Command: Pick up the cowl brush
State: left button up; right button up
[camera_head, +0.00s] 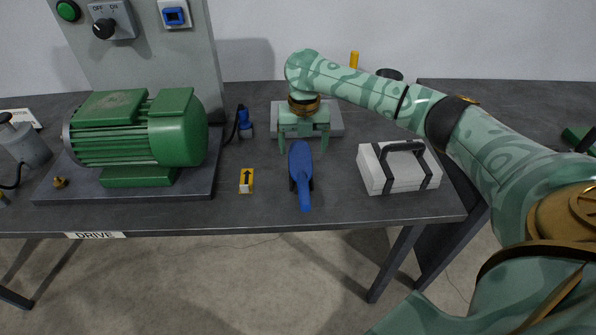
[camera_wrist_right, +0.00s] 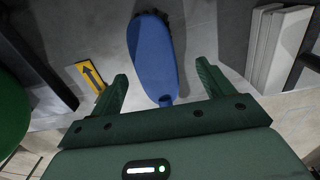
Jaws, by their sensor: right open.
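The cowl brush (camera_head: 302,178) is blue with dark bristles at its edge and lies on the dark bench top, its narrow end toward the front edge. It also shows in the right wrist view (camera_wrist_right: 152,55). My right gripper (camera_head: 303,150) is open above the far part of the brush, one finger to each side. In the right wrist view the open fingers (camera_wrist_right: 162,75) flank the blue body, with gaps on both sides and nothing held. Whether the fingertips are down at brush height is hard to tell. My left gripper is out of view.
A green motor (camera_head: 140,135) on a dark plate stands left. A yellow arrow block (camera_head: 247,181) lies left of the brush, and a white case with black straps (camera_head: 398,168) stands right. A grey block (camera_head: 335,118) and a blue-black item (camera_head: 245,124) are behind. The front edge is near.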

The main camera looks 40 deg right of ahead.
aim_at(301, 158)
jog(key=shift+s+f, duration=0.1)
jog(key=shift+f, duration=0.45)
jog(key=f+b, duration=0.1)
jog(key=f, duration=0.1)
jog(key=a+f+b, duration=0.1)
jog(key=f+b, duration=0.1)
jog(key=shift+f, duration=0.4)
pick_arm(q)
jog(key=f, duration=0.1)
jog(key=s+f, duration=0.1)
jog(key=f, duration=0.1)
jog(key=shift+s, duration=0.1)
pick_arm(e)
jog(key=shift+r, duration=0.2)
jog(key=c, duration=1.2)
